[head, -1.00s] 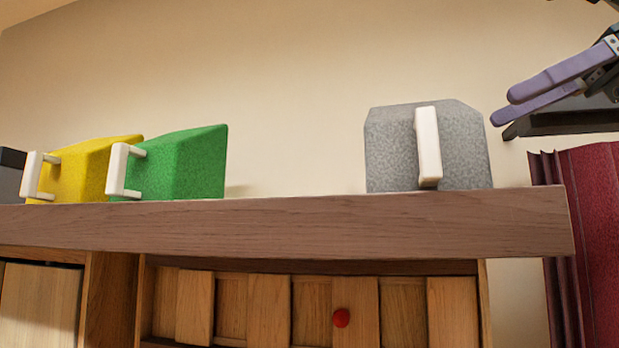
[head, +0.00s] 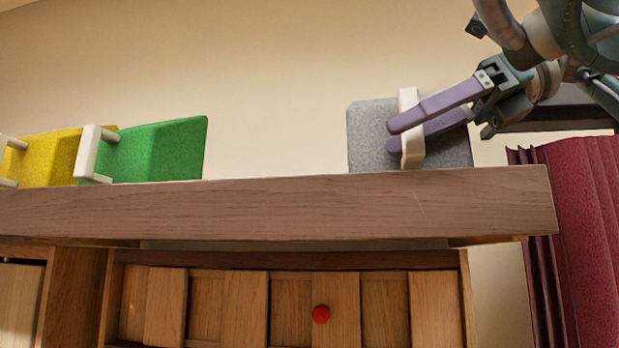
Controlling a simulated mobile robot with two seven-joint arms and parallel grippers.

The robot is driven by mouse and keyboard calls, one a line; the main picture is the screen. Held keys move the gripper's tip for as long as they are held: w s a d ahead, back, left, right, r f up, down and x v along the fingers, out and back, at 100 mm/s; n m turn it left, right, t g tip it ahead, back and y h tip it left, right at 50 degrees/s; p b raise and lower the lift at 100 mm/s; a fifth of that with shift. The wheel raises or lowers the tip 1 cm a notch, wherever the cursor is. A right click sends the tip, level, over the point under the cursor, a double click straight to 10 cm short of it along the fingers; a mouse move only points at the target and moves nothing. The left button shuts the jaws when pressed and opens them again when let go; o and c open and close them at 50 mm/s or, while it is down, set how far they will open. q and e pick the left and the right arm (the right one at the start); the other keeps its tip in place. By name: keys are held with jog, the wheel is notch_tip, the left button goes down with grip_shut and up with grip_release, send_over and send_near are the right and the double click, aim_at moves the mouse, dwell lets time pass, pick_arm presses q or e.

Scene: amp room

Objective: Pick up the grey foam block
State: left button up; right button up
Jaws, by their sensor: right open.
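The grey foam block (head: 368,140) stands on the wooden shelf (head: 270,208) near its right end. A white upright handle (head: 413,152) is on its front. My right gripper (head: 392,136) comes in from the upper right, with its two purple fingers at the handle. The fingers are a little apart, one above the other in the picture, and overlap the handle; I cannot tell whether they touch it. The fingers and arm hide part of the block's right side. My left gripper is not in view.
A green block (head: 160,150) and a yellow block (head: 55,158), with white handles, stand at the shelf's left. The shelf between green and grey is clear. A dark red curtain (head: 580,220) hangs at right.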

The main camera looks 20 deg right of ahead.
grip_shut()
dwell(0.3)
dwell(1.1)
